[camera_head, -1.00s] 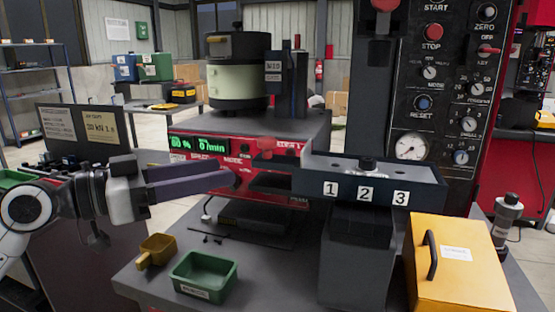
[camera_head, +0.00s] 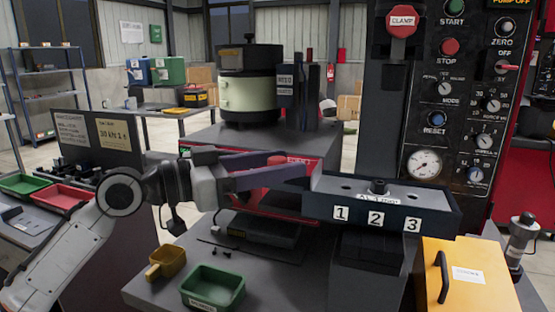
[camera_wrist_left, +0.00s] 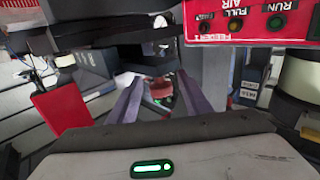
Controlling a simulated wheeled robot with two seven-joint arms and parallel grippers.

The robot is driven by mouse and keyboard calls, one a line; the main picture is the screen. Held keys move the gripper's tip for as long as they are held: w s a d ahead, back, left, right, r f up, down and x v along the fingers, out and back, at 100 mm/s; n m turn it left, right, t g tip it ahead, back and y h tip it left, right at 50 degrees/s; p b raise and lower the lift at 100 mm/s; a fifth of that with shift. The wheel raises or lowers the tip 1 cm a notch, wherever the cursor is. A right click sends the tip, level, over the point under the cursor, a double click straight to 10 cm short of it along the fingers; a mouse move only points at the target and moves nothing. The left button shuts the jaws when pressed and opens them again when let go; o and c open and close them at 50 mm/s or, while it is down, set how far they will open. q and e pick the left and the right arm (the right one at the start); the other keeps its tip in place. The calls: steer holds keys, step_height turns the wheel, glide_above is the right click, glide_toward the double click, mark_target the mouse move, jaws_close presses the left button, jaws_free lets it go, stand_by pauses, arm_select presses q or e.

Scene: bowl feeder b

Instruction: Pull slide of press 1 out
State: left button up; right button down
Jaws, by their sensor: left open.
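A dark block with the labels 1, 2 and 3 (camera_head: 345,218), probably the slide, sits in front of the press column (camera_head: 380,125). A knob stands on its top. My left gripper (camera_head: 295,167) reaches in from the left and its fingertips are close to the block's left end. It is open. A red knob-like part (camera_head: 278,176) shows between the fingers, and it also shows in the left wrist view (camera_wrist_left: 158,88). I cannot tell whether the fingers touch it. My right gripper is not in view.
A feeder bowl (camera_head: 250,92) stands behind on a red-fronted control box. A green bin (camera_head: 213,288) and a small yellow scoop-like bin (camera_head: 166,262) sit on the table below my left arm. A yellow box with a handle (camera_head: 475,288) stands at the right front.

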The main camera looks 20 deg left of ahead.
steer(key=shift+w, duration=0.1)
arm_select(q)
jaws_close()
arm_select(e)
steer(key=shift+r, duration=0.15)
